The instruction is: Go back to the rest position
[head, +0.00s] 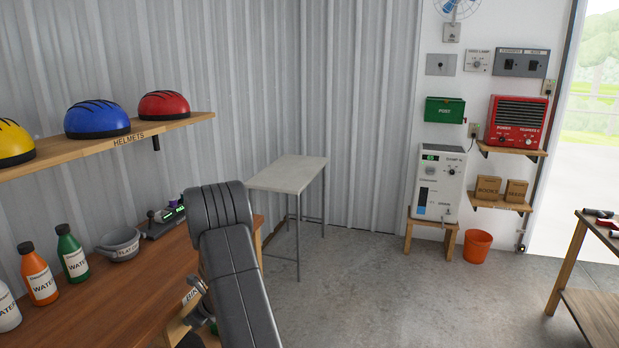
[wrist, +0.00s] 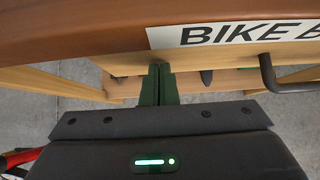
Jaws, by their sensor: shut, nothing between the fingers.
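My gripper (wrist: 158,72) shows in the wrist view as dark green fingers held together, with nothing between them. It is close to the front of the wooden bench (wrist: 90,25), just below the bench's "BIKE" label (wrist: 235,33). I cannot tell whether the fingertips touch the wood. In the head view my grey arm stands at the right end of the bench (head: 135,300), and my gripper cannot be made out there.
Bottles (head: 72,255), a grey bowl (head: 120,244) and a small device (head: 165,219) stand on the bench, under the helmet shelf (head: 185,122). A dark hook (wrist: 275,75) juts out right of my fingers. Open floor (head: 400,285) lies to the right, before a side table (head: 290,174).

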